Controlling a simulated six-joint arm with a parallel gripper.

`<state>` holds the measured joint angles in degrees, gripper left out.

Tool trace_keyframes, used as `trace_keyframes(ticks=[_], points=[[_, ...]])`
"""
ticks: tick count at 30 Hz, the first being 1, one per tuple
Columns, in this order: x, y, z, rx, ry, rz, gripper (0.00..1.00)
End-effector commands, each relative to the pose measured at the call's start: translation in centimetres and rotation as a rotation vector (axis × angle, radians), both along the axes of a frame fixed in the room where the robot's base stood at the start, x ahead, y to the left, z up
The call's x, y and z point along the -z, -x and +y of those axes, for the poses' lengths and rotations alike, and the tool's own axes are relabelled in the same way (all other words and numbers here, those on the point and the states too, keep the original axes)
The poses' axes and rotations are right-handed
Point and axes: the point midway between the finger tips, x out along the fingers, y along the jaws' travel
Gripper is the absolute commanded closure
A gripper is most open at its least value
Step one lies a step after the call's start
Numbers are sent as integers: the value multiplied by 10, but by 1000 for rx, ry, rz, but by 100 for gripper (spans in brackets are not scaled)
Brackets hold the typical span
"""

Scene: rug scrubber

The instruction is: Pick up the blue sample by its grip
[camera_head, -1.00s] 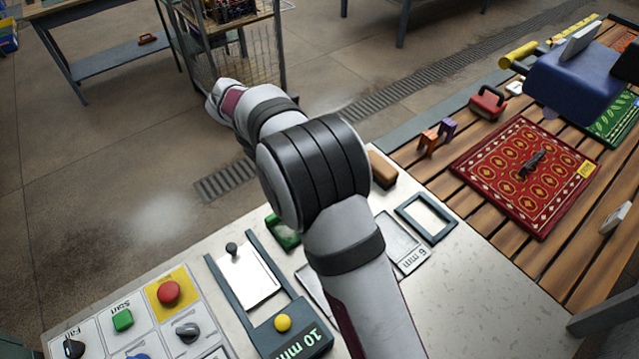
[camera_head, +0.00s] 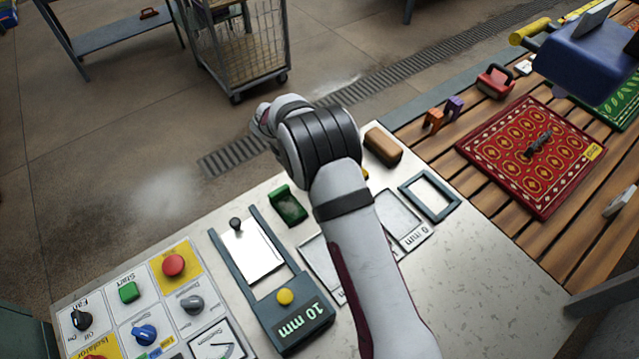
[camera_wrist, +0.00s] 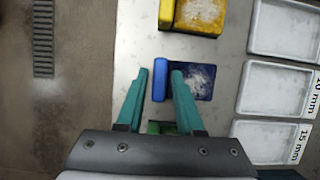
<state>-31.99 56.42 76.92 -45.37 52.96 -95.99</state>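The blue sample (camera_wrist: 205,82) lies on the pale worktop in the wrist view, a dark blue tray-like piece with speckled white on it. Its brighter blue grip (camera_wrist: 160,82) stands along its left side. My gripper (camera_wrist: 160,71) is open, with one teal finger left of the grip and the other right of it, over the sample's body. The grip shows between the fingers, and I cannot tell whether they touch it. In the head view my arm hides the blue sample and the fingers.
A yellow sample (camera_wrist: 200,14) lies beyond the blue one, and a green sample (camera_head: 288,205) lies on the near side. Marked trays (camera_wrist: 270,88) stand to the right in the wrist view. A brown block (camera_head: 383,147) sits near the worktop's far edge.

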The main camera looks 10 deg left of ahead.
Motion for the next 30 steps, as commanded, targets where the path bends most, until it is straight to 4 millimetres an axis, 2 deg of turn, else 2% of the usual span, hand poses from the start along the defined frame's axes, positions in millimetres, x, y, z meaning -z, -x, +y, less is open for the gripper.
trace_keyframes(ticks=[1,5,6,20,23,27,30], points=[[0,0,0,0,0,0,75],[0,0,0,0,0,0,98],[0,0,0,0,0,0,100],[-5,0,0,1,-1,-1,100],[-17,-1,0,0,-1,-2,100],[-43,-1,0,0,-3,-4,100],[-55,3,-23,3,0,0,100]])
